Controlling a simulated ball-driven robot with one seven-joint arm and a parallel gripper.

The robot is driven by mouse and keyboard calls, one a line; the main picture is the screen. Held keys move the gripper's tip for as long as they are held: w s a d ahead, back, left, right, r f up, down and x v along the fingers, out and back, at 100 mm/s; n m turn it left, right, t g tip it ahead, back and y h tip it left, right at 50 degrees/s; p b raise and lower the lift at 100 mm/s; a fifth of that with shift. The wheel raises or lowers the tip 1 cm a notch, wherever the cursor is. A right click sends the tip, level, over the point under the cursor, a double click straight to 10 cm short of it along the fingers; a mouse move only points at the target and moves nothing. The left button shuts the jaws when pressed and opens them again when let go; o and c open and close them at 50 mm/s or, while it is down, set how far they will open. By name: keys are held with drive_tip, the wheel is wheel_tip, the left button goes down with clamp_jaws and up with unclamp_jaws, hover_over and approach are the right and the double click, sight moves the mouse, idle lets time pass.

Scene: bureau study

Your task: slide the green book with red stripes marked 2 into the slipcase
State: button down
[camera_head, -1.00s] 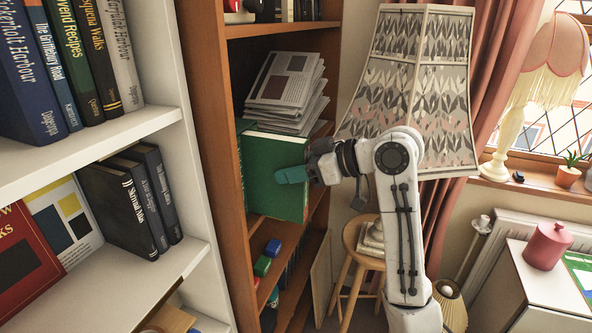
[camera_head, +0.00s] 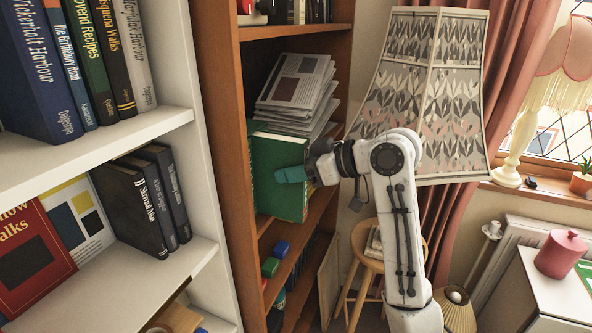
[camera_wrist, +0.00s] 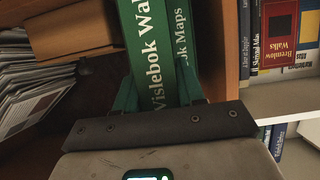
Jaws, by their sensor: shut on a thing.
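A green book (camera_head: 278,180) stands upright in the brown bookcase, its plain cover showing in the head view. My gripper (camera_head: 292,174), with teal fingers, is shut on it at its near edge. Red stripes and the mark 2 do not show; the lower spine is hidden by my gripper. I cannot make out the slipcase for certain.
The bookcase's brown side panel (camera_head: 222,100) is close on the left, with a white bookcase (camera_head: 205,160) in front. A stool (camera_head: 366,258) and large lampshade (camera_head: 425,90) stand near my arm.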

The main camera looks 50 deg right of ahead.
sight(271, 165)
drive_tip(key=shift+w+a+r, duration=0.1)
drive_tip(key=shift+w+a, duration=0.2)
drive_tip(key=shift+w, duration=0.45)
drive_tip(key=shift+w+a+f, duration=0.1)
drive_tip(key=shift+w+a, duration=0.15)
drive_tip(key=shift+w, duration=0.55)
drive_tip(key=shift+w+a+r, duration=0.1)
drive_tip(key=shift+w+a, duration=0.2)
drive_tip(key=shift+w, duration=0.45)
idle(0.9)
drive_tip(key=shift+c, duration=0.8)
unclamp_jaws()
drive_tip(key=shift+a, duration=0.1)
drive_tip(key=s+d+p, duration=0.2)
drive_tip(key=s+d, duration=0.1)
drive_tip(key=s, duration=0.6)
drive_tip(key=shift+s+d+p, duration=0.25)
drive_tip(key=shift+d+p, duration=0.05)
idle(0.7)
